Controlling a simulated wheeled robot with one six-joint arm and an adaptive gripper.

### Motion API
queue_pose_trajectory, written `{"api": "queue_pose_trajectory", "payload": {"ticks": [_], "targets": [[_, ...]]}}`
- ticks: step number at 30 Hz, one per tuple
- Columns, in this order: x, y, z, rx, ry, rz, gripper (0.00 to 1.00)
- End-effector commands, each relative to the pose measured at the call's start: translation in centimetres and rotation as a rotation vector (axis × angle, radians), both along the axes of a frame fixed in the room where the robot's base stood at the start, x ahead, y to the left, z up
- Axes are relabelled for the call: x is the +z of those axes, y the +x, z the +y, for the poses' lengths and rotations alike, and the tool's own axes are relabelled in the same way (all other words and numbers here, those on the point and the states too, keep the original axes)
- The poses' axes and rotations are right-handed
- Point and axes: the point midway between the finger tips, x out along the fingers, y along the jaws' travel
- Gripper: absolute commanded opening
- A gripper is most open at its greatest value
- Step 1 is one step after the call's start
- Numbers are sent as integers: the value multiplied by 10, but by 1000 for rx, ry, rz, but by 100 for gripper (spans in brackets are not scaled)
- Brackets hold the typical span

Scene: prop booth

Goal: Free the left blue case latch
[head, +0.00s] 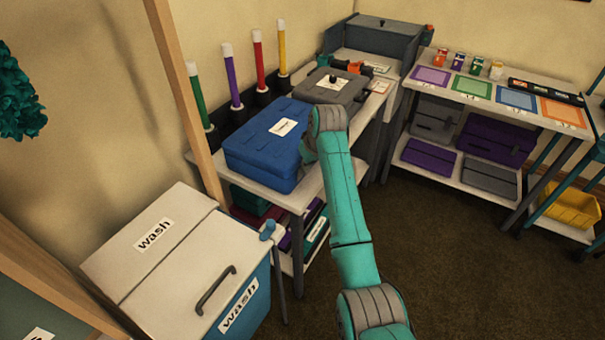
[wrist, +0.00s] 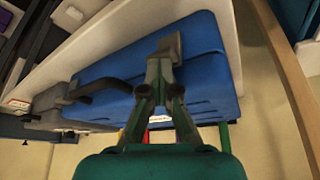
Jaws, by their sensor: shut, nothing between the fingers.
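The blue case (head: 262,155) lies closed on a pale shelf top in the head view, with a white label on its lid. In the wrist view the blue case (wrist: 215,62) fills the middle, seen from its front side. A grey-brown latch (wrist: 170,46) shows on that side, right at my fingertips. My gripper (wrist: 161,62) is shut and empty, its tips at or touching the latch; I cannot tell which. A dark handle (wrist: 97,86) sticks out to the left of my fingers in the wrist view.
A grey case (head: 328,88) lies behind the blue one. Coloured tubes (head: 233,80) stand along the wall. A white-lidded wash bin (head: 160,255) stands in front at left, and a wooden post (head: 185,95) rises beside the shelf. Open floor (head: 450,250) lies to the right.

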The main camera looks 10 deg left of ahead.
Motion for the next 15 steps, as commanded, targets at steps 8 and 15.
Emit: {"api": "queue_pose_trajectory", "payload": {"ticks": [8,15], "targets": [[-30,-8,-2,1,-11,29,0],[-34,-9,-2,4,-9,29,0]]}}
